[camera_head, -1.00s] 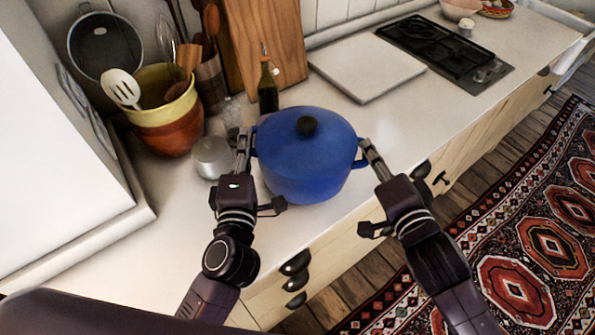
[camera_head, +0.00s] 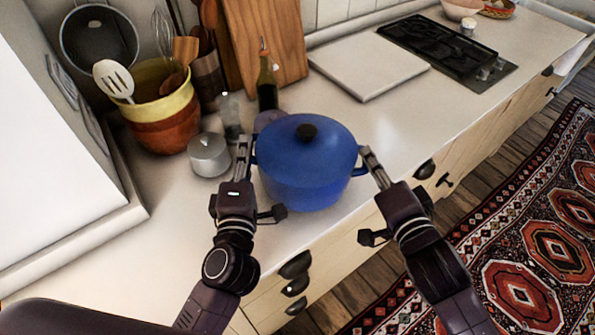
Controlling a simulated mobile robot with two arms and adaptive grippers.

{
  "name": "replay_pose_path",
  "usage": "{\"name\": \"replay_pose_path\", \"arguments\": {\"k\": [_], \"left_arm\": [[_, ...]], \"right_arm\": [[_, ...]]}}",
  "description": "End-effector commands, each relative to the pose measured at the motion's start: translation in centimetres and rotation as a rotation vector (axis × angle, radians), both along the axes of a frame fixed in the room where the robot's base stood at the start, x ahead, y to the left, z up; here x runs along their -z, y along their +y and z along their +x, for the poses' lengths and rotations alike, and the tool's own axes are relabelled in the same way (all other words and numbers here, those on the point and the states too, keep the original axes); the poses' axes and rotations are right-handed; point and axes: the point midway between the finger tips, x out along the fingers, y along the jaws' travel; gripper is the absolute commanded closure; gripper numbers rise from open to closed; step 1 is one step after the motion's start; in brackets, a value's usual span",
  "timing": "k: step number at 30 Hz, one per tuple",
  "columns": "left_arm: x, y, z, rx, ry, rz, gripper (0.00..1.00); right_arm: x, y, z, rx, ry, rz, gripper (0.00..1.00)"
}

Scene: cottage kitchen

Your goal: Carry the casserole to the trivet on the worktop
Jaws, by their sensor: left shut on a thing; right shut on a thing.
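The casserole (camera_head: 305,165) is a blue lidded pot with a black knob, upright over the worktop near its front edge. My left gripper (camera_head: 246,150) is shut on its left side handle. My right gripper (camera_head: 367,158) is shut on its right side handle. I cannot tell whether the pot's base touches the worktop (camera_head: 400,120). I cannot make out a trivet for certain; a pale square slab (camera_head: 368,63) lies flat on the worktop behind and to the right of the pot.
A metal canister (camera_head: 208,155), a glass shaker (camera_head: 230,115) and a dark bottle (camera_head: 267,80) stand close behind and left of the pot. A yellow-brown utensil pot (camera_head: 163,105) is further left. A black hob (camera_head: 440,45) lies far right. Worktop right of the pot is clear.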

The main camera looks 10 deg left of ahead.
Motion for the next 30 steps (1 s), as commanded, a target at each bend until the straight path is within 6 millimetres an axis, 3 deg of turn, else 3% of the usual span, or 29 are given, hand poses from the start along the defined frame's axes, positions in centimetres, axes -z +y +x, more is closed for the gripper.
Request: {"name": "replay_pose_path", "arguments": {"k": [5, 6, 11, 22, 30], "left_arm": [[0.0, 0.1, 0.1, -0.001, -0.017, 0.0, 1.0], [0.8, 0.1, 0.0, -0.003, -0.001, -0.001, 0.89], [0.7, 0.1, 0.0, -0.002, -0.001, -0.001, 0.72], [0.8, -0.1, -0.5, 0.0, 0.0, 0.0, 0.72], [0.9, -0.6, -4.0, 0.0, 0.003, 0.0, 0.72]], "right_arm": [[0.0, -0.1, 0.2, 0.001, -0.02, 0.002, 1.0], [1.0, -0.2, 0.1, 0.004, 0.0, -0.003, 0.88], [0.8, -0.1, 0.0, 0.003, 0.001, -0.003, 0.72], [0.8, 0.0, 0.0, 0.0, 0.001, 0.0, 0.72], [0.8, 0.0, 0.0, 0.0, 0.001, 0.0, 0.72]]}}
